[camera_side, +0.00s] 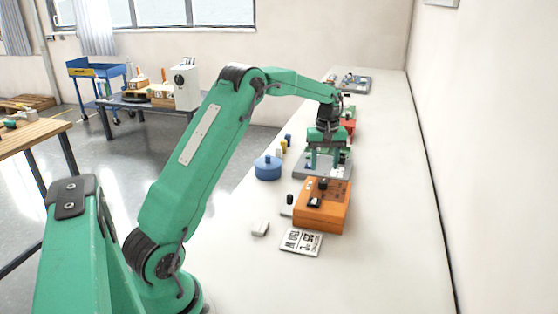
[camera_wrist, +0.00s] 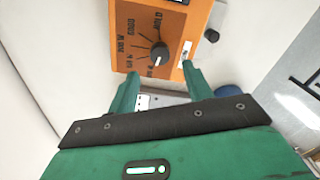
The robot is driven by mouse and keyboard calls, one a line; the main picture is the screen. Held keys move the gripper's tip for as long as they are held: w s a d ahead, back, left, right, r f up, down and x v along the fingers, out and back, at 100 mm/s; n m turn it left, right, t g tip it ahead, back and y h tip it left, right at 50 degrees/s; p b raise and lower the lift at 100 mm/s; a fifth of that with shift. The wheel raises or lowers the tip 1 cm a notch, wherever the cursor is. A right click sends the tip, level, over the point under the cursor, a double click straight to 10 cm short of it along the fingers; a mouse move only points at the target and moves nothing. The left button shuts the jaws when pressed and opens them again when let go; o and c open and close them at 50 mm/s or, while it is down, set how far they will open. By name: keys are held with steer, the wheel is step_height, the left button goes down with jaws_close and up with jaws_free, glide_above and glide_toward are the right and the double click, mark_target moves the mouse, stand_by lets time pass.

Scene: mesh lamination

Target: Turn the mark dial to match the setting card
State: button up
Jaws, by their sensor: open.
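The mark dial is a black knob (camera_wrist: 160,50) on an orange box (camera_wrist: 131,55), with printed marks and labels fanned around it, too small to read surely. A pale pointer line on the knob faces the gripper side. In the side view the orange box (camera_side: 322,213) stands on the bench with the knob (camera_side: 323,184) at its far edge. The white setting card (camera_side: 302,242) lies in front of the box, its black print only partly legible. My gripper (camera_side: 325,166) is open and empty, beyond the box. In the wrist view its fingers (camera_wrist: 160,88) are apart, short of the knob.
A grey tray (camera_side: 334,174) lies under my gripper, behind the box. A blue round container (camera_side: 268,168) stands left of it. The bench's right side by the wall is clear.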

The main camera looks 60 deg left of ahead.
mark_target(323, 181)
steer(key=shift+f, duration=3.15)
steer(key=c, duration=1)
